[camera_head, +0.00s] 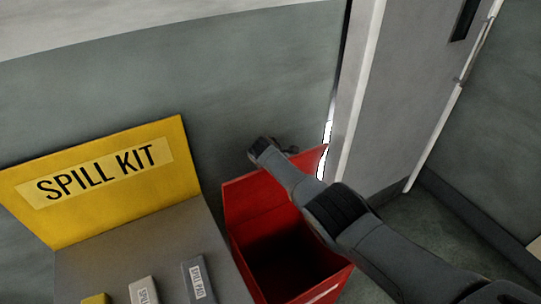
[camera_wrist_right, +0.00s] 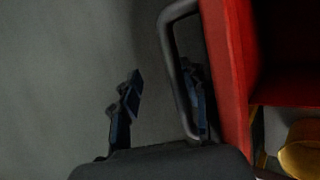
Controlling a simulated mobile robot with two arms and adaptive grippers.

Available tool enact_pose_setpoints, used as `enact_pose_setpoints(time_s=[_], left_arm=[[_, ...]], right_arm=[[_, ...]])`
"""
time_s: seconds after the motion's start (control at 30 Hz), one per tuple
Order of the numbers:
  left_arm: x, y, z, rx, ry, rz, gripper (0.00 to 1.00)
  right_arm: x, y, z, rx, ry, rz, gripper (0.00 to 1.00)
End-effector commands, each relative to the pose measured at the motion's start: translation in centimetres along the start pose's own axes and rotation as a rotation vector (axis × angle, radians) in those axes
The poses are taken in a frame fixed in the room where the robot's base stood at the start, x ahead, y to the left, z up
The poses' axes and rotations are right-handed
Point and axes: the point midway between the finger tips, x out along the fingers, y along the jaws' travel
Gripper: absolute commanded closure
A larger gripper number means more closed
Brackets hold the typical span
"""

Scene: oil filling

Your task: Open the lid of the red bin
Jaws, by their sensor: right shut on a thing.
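The red bin (camera_head: 333,285) stands at the lower middle of the head view, its dark inside showing. Its red lid (camera_head: 256,200) stands raised at the back, towards the wall. In the wrist view the red panel (camera_wrist_right: 232,70) carries a dark loop handle (camera_wrist_right: 167,50). My right arm crosses over the bin from the lower right. My right gripper (camera_head: 268,150) is behind the lid's top edge. In the wrist view its fingers (camera_wrist_right: 160,85) lie on either side of the handle's bar, one inside the loop. My left gripper is out of view.
A grey cabinet (camera_head: 165,240) with a yellow SPILL KIT sign (camera_head: 105,175) stands left of the bin. The wall (camera_head: 250,90) is close behind. A grey door (camera_head: 405,90) is on the right, with clear floor (camera_head: 415,235) before it. A yellow object (camera_wrist_right: 300,150) shows in the wrist view.

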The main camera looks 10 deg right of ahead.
Motion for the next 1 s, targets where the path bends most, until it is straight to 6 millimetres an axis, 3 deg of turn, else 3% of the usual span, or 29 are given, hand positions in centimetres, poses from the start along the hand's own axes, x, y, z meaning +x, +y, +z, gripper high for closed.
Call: enact_pose_setpoints(time_s=[0.17,0.63,1.0], left_arm=[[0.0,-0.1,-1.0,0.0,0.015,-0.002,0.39],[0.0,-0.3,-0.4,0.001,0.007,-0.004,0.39],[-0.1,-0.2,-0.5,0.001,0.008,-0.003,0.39]], right_arm=[[0.3,-0.7,0.0,-0.003,-0.001,-0.008,0.64],[-0.1,-0.5,0.3,0.0,-0.006,-0.006,0.64],[-2.9,0.1,0.3,0.0,-0.005,0.004,0.64]])
